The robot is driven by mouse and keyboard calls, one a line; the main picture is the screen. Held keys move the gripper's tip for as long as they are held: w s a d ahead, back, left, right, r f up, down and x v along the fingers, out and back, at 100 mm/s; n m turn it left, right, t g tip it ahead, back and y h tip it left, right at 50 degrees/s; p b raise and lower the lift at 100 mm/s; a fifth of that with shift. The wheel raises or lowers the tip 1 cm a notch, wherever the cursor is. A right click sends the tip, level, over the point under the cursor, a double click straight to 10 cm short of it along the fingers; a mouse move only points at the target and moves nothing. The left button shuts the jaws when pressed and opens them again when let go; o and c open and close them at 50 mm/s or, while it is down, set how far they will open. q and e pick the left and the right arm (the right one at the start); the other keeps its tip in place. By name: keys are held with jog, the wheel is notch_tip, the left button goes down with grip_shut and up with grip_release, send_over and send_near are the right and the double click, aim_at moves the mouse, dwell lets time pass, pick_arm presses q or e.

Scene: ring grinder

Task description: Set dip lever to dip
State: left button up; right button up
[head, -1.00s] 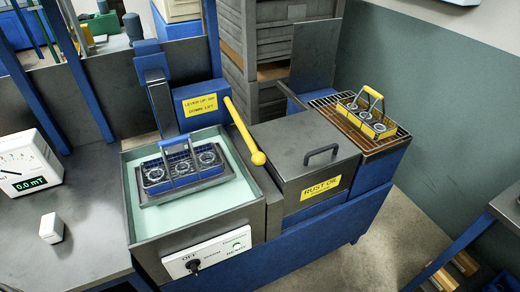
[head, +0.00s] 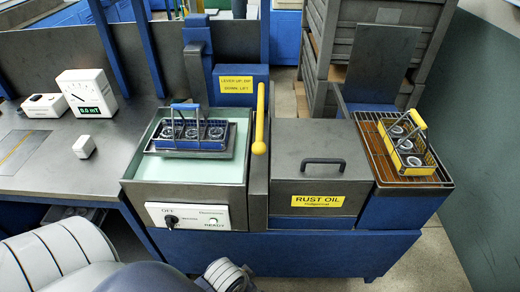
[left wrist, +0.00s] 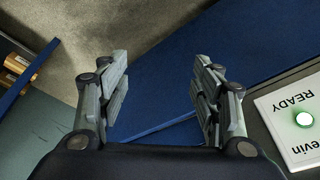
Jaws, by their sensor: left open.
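The dip lever is a yellow bar (head: 260,120) with a round knob at its near end, between the tank and the rust oil box. It points toward me, knob at the near, lower end in the picture. A yellow label (head: 237,86) on the blue housing behind it gives lever up as dip and down as lift. A basket of rings (head: 190,145) sits on a tray over the pale green tank (head: 140,168). My left gripper (left wrist: 162,100) is open and empty by the blue cabinet front, apart from the lever. My right gripper is not in view.
The control panel (head: 200,217) with its READY light is on the tank front and beside my left gripper. The rust oil box (head: 318,165) has a black handle. A yellow basket (head: 408,150) stands on a rack at right. A meter (head: 86,92) stands on the left bench.

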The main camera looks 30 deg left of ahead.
pick_arm(q)
jog(key=w+a+r+t+y, duration=0.1)
jog(key=w+a+r, duration=0.2)
jog(key=r, duration=0.4)
notch_tip(320, 180, up, 21)
jog(key=m+t+y, duration=0.8)
jog(key=t, duration=0.2)
send_over(259, 153)
jog(key=f+v, duration=0.1)
jog(key=v, duration=0.4)
jog(key=shift+h, duration=0.3)
notch_tip(259, 153, down, 6)
jog(key=shift+s+a+f+b, duration=0.1)
jog(key=shift+f+b, duration=0.05)
jog(key=shift+b, duration=0.15)
jog(key=x, duration=0.2)
jog(key=p+x, duration=0.1)
jog(key=x, duration=0.3)
jog(key=shift+f, duration=0.3)
jog(key=shift+w+a+p, duration=0.2)
jog(key=shift+w+p, duration=0.1)
jog(key=shift+w, duration=0.2)
jog(key=shift+w+a+f, duration=0.1)
jog(key=shift+w, duration=0.1)
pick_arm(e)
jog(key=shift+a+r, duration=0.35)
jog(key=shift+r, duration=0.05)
